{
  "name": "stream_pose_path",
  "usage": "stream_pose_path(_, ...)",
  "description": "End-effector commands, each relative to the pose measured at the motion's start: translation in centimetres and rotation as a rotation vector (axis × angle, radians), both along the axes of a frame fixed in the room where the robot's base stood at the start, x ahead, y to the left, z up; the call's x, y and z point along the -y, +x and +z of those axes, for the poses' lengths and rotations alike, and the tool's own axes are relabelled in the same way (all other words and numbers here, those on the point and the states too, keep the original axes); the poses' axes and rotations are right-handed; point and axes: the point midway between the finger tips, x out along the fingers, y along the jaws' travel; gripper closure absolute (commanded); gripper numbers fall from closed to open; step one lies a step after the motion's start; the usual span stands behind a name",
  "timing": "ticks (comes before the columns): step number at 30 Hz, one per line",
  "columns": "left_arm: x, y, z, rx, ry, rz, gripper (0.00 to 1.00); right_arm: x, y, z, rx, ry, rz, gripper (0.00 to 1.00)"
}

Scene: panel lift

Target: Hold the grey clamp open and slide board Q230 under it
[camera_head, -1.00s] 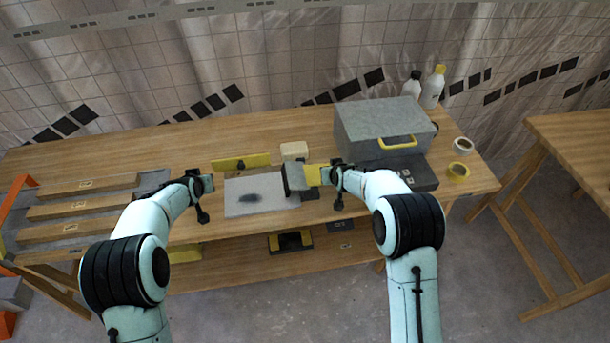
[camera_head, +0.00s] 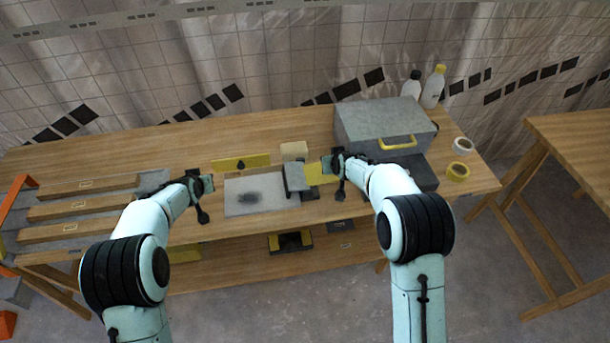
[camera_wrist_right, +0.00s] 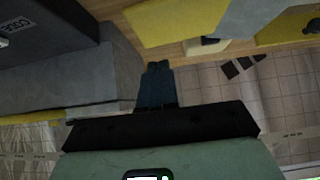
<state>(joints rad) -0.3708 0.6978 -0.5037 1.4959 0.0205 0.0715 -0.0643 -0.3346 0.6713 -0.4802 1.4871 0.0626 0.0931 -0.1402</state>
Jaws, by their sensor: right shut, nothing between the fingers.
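The grey clamp (camera_head: 294,178) is at the right edge of a pale grey plate (camera_head: 262,205) on the bench. Its yellow lever (camera_head: 317,174) sticks out to the right. My right gripper (camera_head: 328,165) is shut and empty at the lever's right end. In the right wrist view its closed fingers (camera_wrist_right: 157,70) point at the lever (camera_wrist_right: 175,22), with a small gap in the picture; I cannot tell whether they touch. My left gripper (camera_head: 209,184) is left of the plate, its fingers too small to read. Several labelled wooden boards (camera_head: 68,209) lie at the left; I cannot read which is Q230.
A grey box with a yellow handle (camera_head: 383,122) stands right of the clamp, with bottles (camera_head: 433,87) and tape rolls (camera_head: 457,171) near it. A yellow strip (camera_head: 240,162) and a cream block (camera_head: 294,151) are behind the plate. The bench's back left is clear.

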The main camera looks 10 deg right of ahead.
Motion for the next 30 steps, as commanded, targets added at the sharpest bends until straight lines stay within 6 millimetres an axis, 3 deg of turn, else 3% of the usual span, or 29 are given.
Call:
stream_pose_path(19,0.0,0.0,0.0,0.0,0.0,0.0,1.0,0.0,0.0,3.9,0.002,0.001,-0.001,1.0)
stream_pose_path(30,0.0,0.0,0.0,0.0,0.0,0.0,1.0,0.0,0.0,4.3,0.001,0.001,-0.001,1.0)
